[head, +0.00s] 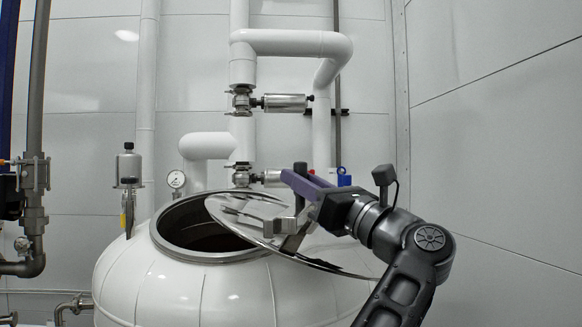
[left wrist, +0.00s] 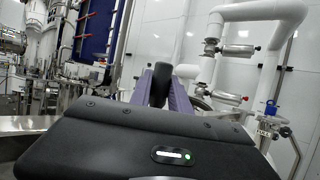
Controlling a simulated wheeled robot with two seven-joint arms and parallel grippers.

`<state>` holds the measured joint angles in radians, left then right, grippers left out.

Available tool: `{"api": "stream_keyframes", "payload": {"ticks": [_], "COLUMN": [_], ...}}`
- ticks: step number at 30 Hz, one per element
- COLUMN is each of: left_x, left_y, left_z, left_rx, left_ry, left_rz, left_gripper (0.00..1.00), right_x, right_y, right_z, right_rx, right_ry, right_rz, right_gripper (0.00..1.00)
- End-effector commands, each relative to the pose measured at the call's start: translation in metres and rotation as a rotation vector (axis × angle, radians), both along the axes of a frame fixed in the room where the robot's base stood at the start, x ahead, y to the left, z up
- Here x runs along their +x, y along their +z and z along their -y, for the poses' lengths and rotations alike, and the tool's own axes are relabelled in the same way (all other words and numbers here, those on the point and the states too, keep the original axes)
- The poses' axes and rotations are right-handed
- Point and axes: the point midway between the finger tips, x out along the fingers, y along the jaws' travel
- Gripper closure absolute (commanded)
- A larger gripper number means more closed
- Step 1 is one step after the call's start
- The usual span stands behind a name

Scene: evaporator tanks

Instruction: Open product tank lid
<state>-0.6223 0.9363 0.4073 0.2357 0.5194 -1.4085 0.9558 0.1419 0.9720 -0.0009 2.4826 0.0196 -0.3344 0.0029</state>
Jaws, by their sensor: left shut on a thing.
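The white product tank (head: 190,285) stands at the lower middle of the head view, with a round metal-rimmed opening. Its shiny round lid (head: 248,213) sits off to the right, so the dark left part of the opening (head: 200,237) shows. The lid slants down to the right and still overlaps the opening's right side. My left gripper (head: 300,181), with purple fingers, is shut on the lid's black upright handle (head: 299,174). In the left wrist view, the black handle (left wrist: 160,84) stands between the purple fingers. My right gripper is not in view.
White pipes (head: 292,43) with valves (head: 241,101) rise behind the tank. A pressure gauge (head: 176,179) and a small metal canister (head: 128,166) stand at its left rear. A dark grey pipe (head: 36,115) runs up the far left. The right side holds a bare wall.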

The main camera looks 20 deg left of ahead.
Motion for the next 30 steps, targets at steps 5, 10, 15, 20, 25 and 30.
{"api": "stream_keyframes", "payload": {"ticks": [5, 10, 15, 20, 25, 30], "left_x": [0.0014, 0.0012, 0.0011, 0.0012, 0.0012, 0.001], "left_y": [0.0011, 0.0003, -0.0001, -0.0004, -0.0005, -0.0019], "left_z": [0.0003, 0.0, -0.0003, -0.0001, 0.0001, -0.0004], "left_rx": [0.003, 0.002, 0.0, -0.001, -0.001, -0.001], "left_ry": [0.003, 0.004, 0.004, 0.004, 0.004, 0.003], "left_rz": [0.0, 0.0, 0.0, -0.001, 0.0, 0.0], "left_gripper": [1.0, 1.0, 0.71, 0.58, 0.56, 0.56], "right_x": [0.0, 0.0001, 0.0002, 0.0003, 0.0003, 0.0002], "right_y": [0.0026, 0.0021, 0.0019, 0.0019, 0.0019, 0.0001], "right_z": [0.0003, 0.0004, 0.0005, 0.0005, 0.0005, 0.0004], "right_rx": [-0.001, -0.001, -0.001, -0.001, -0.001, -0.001], "right_ry": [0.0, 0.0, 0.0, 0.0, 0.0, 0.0], "right_rz": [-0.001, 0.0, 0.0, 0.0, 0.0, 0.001], "right_gripper": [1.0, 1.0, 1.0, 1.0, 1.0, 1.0]}}
